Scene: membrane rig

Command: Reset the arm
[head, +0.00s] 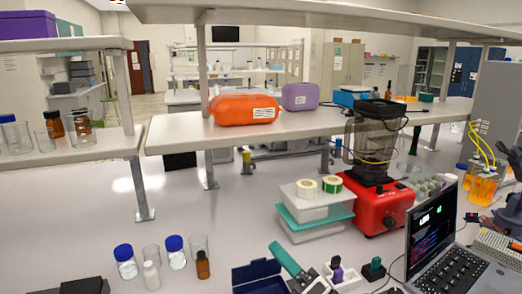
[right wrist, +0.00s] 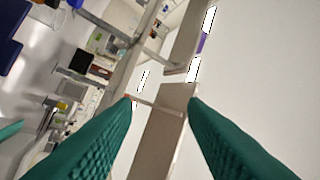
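My right gripper (head: 274,248) shows at the bottom middle of the head view. A green finger points away and to the left; the other finger is hidden there. In the right wrist view, both ribbed green fingers stand apart with an empty gap (right wrist: 160,99) between them. That view is turned on its side and shows the shelf and room beyond. The fingers touch nothing that I can see. My left gripper is in neither view.
A blue case (head: 257,276) lies close to the right gripper. Blue-capped bottles (head: 174,258) stand to the left, and teal-lidded boxes (head: 318,226) to the right. A red blender (head: 383,207) and a laptop (head: 448,250) stand further right. A shelf (head: 300,133) spans the back.

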